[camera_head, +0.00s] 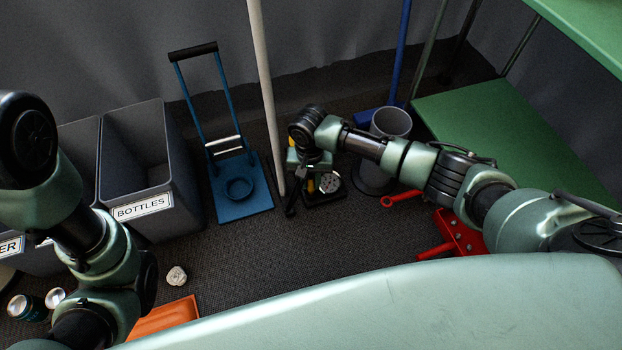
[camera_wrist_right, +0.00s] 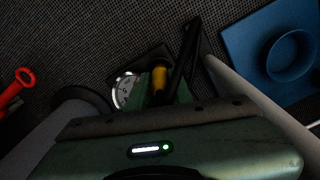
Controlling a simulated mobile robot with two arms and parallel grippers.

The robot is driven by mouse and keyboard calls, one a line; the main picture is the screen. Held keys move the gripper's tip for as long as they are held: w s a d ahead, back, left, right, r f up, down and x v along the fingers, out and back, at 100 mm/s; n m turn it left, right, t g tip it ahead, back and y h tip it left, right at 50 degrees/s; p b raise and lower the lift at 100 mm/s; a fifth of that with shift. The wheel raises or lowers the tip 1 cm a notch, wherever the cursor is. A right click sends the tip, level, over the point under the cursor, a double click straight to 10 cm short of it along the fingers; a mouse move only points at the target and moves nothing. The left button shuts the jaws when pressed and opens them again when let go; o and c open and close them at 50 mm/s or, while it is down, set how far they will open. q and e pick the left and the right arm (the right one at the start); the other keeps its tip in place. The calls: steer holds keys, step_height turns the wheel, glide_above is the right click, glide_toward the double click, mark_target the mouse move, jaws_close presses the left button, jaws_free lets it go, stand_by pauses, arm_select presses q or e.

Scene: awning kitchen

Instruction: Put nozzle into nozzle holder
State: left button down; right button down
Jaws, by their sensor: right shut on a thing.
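My right gripper (camera_head: 306,178) points down at the middle of the floor in the head view and is shut on a slim black piece, which looks like the nozzle (camera_head: 291,201). In the right wrist view the nozzle (camera_wrist_right: 186,58) extends up past the fingertips, beside a yellow part (camera_wrist_right: 159,80). Right beside the gripper is a small dark unit with a round silver gauge (camera_head: 330,183); the gauge also shows in the right wrist view (camera_wrist_right: 125,91). I cannot tell which part is the nozzle holder, or whether the nozzle touches it. My left gripper is out of view.
A blue hand trolley (camera_head: 241,187) and a pale pole (camera_head: 266,95) stand left of the gripper. A grey bin (camera_head: 391,123) and red tools (camera_head: 455,235) are to its right. The bottles crate (camera_head: 148,208) is at left. Dark floor between is mostly clear.

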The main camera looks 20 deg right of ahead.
steer(key=shift+f, duration=0.4)
steer(key=c, duration=0.7)
jaws_free()
